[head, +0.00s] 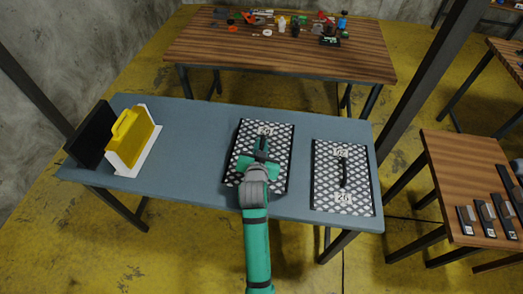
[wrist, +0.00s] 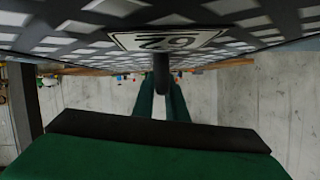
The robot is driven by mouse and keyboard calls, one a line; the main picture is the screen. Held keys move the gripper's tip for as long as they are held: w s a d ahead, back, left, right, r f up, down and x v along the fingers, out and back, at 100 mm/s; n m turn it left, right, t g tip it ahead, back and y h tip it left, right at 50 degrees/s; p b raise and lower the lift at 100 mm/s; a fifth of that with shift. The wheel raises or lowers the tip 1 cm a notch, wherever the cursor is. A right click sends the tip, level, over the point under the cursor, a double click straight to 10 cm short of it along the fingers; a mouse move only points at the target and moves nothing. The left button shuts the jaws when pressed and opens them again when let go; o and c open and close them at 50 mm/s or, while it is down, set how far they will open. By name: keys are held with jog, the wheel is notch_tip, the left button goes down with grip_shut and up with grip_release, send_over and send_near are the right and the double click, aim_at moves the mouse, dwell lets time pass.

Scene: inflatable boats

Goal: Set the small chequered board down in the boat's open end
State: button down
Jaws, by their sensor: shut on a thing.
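A black-and-white chequered board (head: 282,140) with a dark handle lies at the middle of the blue-grey table (head: 190,145). My gripper (head: 262,153) is over it, shut on its handle (wrist: 161,72). In the wrist view the board (wrist: 255,22) with its white number label fills the top edge. I cannot tell whether it touches the table. A second chequered board (head: 325,165), marked 26, lies flat to the right, apart from the first, with its own dark handle. No thing is plainly recognisable as a boat or its open end.
A yellow handled piece (head: 129,136) stands in a white holder beside a black panel (head: 91,134) at the table's left end. Bare table lies between it and the boards. A wooden table (head: 280,55) with small items stands behind; another (head: 460,165) stands right. A dark post (head: 425,75) rises nearby.

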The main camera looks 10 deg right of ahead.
jog(key=shift+w+d+f, duration=0.25)
jog(key=shift+w+f, duration=0.5)
jog(key=shift+f, duration=1.6)
jog(key=c, duration=2.2)
grip_release()
jog(key=shift+f, duration=0.25)
jog(key=o, duration=0.4)
jog(key=shift+o, duration=0.2)
jog(key=shift+r, duration=0.15)
